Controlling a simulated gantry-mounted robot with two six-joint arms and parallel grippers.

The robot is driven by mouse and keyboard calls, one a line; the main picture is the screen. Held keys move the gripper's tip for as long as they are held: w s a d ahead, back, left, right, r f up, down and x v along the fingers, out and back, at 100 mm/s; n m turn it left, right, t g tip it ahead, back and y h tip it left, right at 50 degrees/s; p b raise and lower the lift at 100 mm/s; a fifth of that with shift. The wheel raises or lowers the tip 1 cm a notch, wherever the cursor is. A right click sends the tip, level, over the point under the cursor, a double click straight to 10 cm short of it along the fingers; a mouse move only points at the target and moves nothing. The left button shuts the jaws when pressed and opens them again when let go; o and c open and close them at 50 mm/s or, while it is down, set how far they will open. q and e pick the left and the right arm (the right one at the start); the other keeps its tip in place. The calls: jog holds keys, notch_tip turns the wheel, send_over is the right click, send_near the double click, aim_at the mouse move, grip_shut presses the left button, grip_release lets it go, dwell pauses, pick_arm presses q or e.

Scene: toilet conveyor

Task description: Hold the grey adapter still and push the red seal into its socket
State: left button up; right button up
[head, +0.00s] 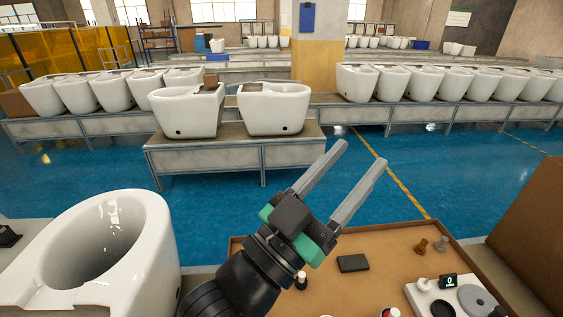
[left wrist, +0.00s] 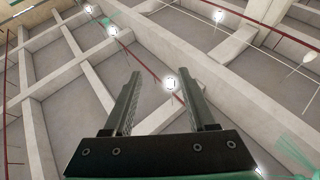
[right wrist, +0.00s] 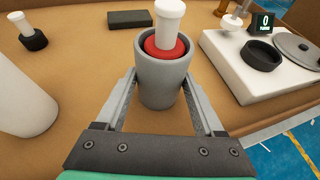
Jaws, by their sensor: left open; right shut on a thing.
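The grey adapter (right wrist: 160,85) stands upright on the brown worktop in the right wrist view. The red seal (right wrist: 152,50) sits in its open top, with a white cylindrical piece (right wrist: 169,22) standing up from it. How deep the seal sits cannot be told. My right gripper (right wrist: 160,92) is shut on the adapter, one finger on each side. In the head view, a bit of red and white (head: 390,312) shows at the bottom edge. My left gripper (head: 361,155) is open and empty, raised above the worktop and pointing up; its open fingers also show in the left wrist view (left wrist: 168,100).
A white device with a display (right wrist: 261,24), a black ring (right wrist: 262,56) and a grey disc stands right of the adapter. A dark block (right wrist: 130,19) lies behind it. A white piece in a black base (right wrist: 33,38) and a large white cylinder (right wrist: 22,98) are left. A toilet (head: 105,250) stands left.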

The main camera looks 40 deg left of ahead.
jog(key=shift+f, duration=0.1)
pick_arm(q)
jog(key=s+a+r+n+t+y, duration=0.1)
jog(key=s+a+r+t, duration=0.3)
jog(key=s+r, duration=0.6)
notch_tip(320, 180, up, 2)
jog(key=shift+a+r+n+t+y, duration=0.15)
jog(key=shift+n+t+y, duration=0.15)
jog(key=shift+y, duration=0.2)
pick_arm(e)
jog(key=o, duration=1.1)
pick_arm(q)
jog(key=shift+w, duration=0.1)
pick_arm(e)
jog(key=shift+s, duration=0.1)
